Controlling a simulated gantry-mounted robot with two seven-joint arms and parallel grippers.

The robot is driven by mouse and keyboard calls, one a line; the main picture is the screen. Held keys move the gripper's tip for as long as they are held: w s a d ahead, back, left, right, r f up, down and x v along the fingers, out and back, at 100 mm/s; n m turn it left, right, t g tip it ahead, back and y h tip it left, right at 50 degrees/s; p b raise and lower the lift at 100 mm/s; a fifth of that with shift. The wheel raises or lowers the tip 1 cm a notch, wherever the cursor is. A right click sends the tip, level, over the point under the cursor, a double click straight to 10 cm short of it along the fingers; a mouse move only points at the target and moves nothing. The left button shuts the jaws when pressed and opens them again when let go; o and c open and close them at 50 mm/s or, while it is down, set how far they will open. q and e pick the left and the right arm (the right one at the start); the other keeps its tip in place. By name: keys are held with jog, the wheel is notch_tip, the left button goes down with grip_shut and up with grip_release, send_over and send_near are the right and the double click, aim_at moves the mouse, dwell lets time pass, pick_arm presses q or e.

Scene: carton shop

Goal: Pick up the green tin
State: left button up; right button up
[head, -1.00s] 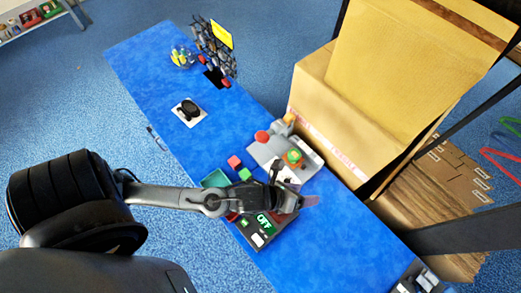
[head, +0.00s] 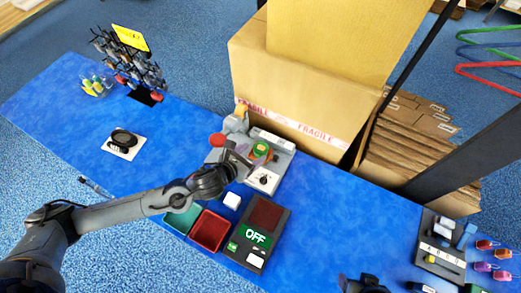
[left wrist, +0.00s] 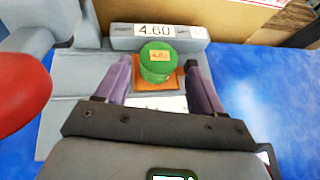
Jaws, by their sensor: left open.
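The green tin (head: 261,148) is short and round. It stands upright on an orange-brown pad (left wrist: 158,84) on a grey device (head: 282,142) with a 4.60 display. My left gripper (left wrist: 160,80) is open and empty, with one purple finger to each side of the tin. I see gaps between the fingers and the tin. In the head view, my left gripper (head: 243,158) is just left of the tin and partly hides the device. I cannot make out my right gripper.
A large carton (head: 290,90) stands close behind the device. A red tray (head: 209,231), teal tray (head: 181,218) and OFF panel (head: 256,236) are in front. A tool rack (head: 130,65) stands far left. A dark shape (head: 363,285) is cut off at the bottom edge.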

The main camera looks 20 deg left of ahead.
aim_at(260, 148)
pick_arm(q)
jog(key=shift+x, duration=3.1)
jog(key=shift+a+f, duration=0.1)
jog(key=c, duration=0.9)
